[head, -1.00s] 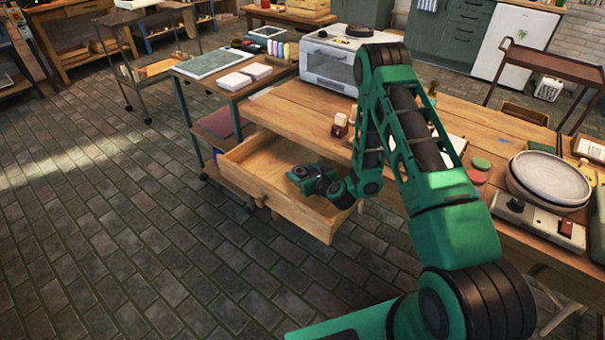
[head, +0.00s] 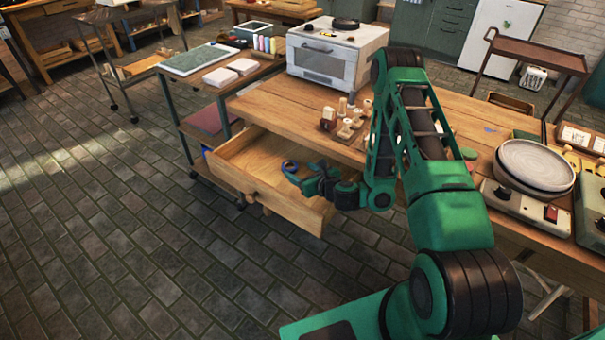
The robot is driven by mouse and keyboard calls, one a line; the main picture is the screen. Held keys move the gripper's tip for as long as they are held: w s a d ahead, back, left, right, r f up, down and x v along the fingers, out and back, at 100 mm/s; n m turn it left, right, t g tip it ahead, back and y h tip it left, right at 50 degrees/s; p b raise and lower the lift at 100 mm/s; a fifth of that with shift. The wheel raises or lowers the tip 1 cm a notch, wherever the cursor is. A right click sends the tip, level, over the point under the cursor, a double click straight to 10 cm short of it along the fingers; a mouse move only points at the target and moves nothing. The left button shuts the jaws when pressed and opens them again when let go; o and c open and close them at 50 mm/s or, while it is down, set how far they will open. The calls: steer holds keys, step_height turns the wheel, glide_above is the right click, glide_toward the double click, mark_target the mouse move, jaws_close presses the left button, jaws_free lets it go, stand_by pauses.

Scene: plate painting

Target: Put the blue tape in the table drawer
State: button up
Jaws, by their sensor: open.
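The table drawer (head: 241,163) is pulled out from the wooden table. The blue tape (head: 289,166), a small ring, shows inside the drawer at the fingertip side of my gripper, partly hidden by it. My gripper (head: 302,176) is over the right part of the drawer, with its fingers apart. The tape looks to be just beyond the fingers, not held between them. Whether a finger touches it is too small to tell.
The wooden table (head: 266,106) carries small wooden blocks (head: 345,118), a white oven (head: 333,58) and a stacked grey plate (head: 535,165). A shelf cart (head: 190,85) stands left of the drawer. The floor before the drawer is clear.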

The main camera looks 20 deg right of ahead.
steer(key=shift+s+r, duration=0.1)
steer(key=shift+s, duration=0.05)
steer(key=shift+r, duration=0.1)
steer(key=shift+a+r+n+y, duration=0.15)
steer(key=shift+r+n+y, duration=0.15)
steer(key=shift+r+n, duration=0.1)
steer(key=s+a+r+n+g+y, duration=0.3)
steer(key=s+r+n+g, duration=0.25)
steer(key=r+n, duration=0.9)
steer(key=s+d+r+n+g+h, duration=0.25)
steer(key=s+d+n, duration=0.35)
steer(key=s, duration=0.4)
steer(key=s+d+r+n+g+h, duration=0.25)
steer(key=s+d+r+n, duration=0.2)
steer(key=s+d, duration=0.45)
steer(key=s+d+r+g, duration=0.1)
steer(key=s+d+r, duration=0.1)
steer(key=s, duration=0.7)
steer(key=s+d+r+n+g+h, duration=0.1)
steer(key=s+r, duration=0.3)
steer(key=s, duration=0.4)
steer(key=shift+s+d+r, duration=0.3)
steer(key=shift+s+d, duration=0.05)
steer(key=shift+d, duration=0.35)
